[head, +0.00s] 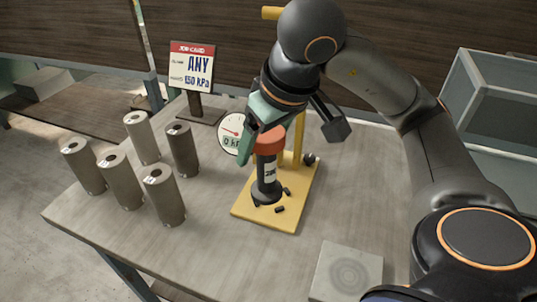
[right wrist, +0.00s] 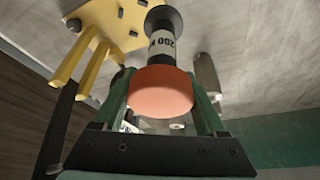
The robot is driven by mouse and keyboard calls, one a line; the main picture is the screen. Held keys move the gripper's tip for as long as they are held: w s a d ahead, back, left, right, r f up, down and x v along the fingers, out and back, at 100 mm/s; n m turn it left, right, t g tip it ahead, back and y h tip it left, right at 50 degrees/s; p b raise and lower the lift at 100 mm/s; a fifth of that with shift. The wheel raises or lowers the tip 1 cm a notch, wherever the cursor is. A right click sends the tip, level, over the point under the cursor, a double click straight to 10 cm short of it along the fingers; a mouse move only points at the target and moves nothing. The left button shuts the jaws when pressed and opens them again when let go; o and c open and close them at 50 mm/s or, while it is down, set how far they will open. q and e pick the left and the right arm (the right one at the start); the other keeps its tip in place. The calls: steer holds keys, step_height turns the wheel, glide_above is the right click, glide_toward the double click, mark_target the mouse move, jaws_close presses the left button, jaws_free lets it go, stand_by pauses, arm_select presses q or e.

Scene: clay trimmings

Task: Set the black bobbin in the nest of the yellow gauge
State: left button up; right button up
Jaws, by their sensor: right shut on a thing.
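The black bobbin (head: 268,188), with an orange-red cap (head: 270,141) and a white label, stands roughly upright over the yellow gauge's base plate (head: 296,197). Short dark pegs (head: 280,209) show around its lower end. I cannot tell whether its foot touches the plate. My right gripper (head: 262,135) is shut on the cap from above. In the right wrist view, the green fingers sit on either side of the cap (right wrist: 161,92), and the bobbin's label and far flange (right wrist: 163,18) show beyond it, next to the yellow plate (right wrist: 127,22). My left gripper is not in view.
The gauge's dial (head: 232,133) faces the front left. Several grey-brown cylinders (head: 121,181) stand at the left of the table. A job card (head: 191,68) on a stand is behind. A grey pad with rings (head: 346,272) lies front right. The table's front middle is clear.

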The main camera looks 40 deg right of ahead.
steer(key=w+d+f+b, duration=0.1)
steer(key=w+d+f, duration=0.1)
steer(key=f, duration=0.3)
steer(key=w+d+f+b, duration=0.2)
steer(key=d+f, duration=0.1)
steer(key=f, duration=0.2)
steer(key=shift+w+d+f, duration=0.15)
steer(key=shift+w+d, duration=0.1)
steer(key=shift+w, duration=0.05)
steer(key=o, duration=1.5)
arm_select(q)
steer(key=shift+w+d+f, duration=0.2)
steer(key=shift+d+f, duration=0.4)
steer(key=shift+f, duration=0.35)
arm_select(e)
steer(key=shift+o, duration=0.2)
arm_select(q)
steer(key=p, duration=0.1)
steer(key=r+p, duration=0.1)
steer(key=p, duration=0.1)
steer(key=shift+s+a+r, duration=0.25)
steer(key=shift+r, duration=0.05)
arm_select(e)
steer(key=v, duration=1.2)
